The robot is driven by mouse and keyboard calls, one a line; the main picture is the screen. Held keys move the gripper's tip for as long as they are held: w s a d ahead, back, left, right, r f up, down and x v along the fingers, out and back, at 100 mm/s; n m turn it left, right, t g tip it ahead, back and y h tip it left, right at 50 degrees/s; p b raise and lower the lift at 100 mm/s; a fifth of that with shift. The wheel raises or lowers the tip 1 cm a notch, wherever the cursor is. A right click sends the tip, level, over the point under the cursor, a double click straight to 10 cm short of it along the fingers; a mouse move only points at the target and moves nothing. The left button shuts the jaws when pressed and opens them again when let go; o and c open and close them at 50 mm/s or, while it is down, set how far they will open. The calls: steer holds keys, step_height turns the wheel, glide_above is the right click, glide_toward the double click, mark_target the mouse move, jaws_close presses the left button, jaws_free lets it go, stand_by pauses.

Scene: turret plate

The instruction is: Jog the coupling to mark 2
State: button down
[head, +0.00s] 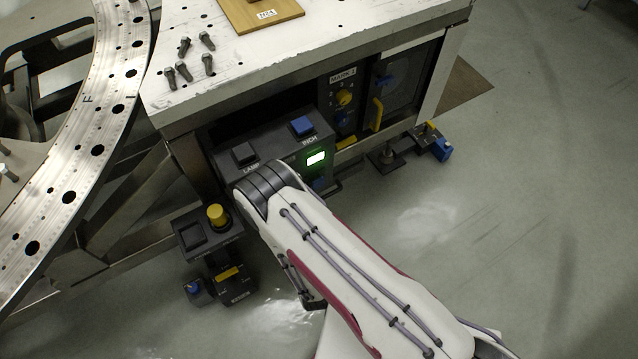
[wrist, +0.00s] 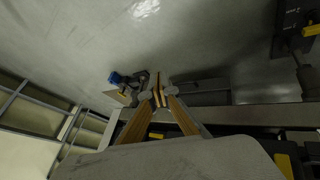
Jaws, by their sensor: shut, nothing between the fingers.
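A silver ring plate (head: 112,75) with holes and small engraved marks curves along the left of the head view. A black control box (head: 215,143) sits under the workbench edge. It carries a black button (head: 244,152), a blue button labelled INCH (head: 302,125) and a lit green-white display (head: 316,158).
The white workbench (head: 330,30) holds several bolts (head: 207,62) and a wooden board (head: 258,12). A yellow button (head: 216,215) stands low left. Floor is open at right.

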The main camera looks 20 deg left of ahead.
mark_target(322, 184)
steer(key=w+a+r+t+y, duration=0.1)
steer(key=w+a+r+t, duration=0.1)
steer(key=w+r+t, duration=0.6)
step_height(322, 184, up, 3)
steer(key=shift+w+a+n+y, duration=0.2)
steer(key=shift+w+n+y, duration=0.1)
steer(key=shift+w, duration=0.8)
steer(key=shift+w+a, duration=0.1)
steer(key=shift+w, duration=0.05)
steer(key=w+a, duration=0.6)
steer(key=shift+w+a, duration=0.75)
steer(key=shift+a, duration=0.05)
stand_by(3.4)
steer(key=shift+s+d, duration=0.75)
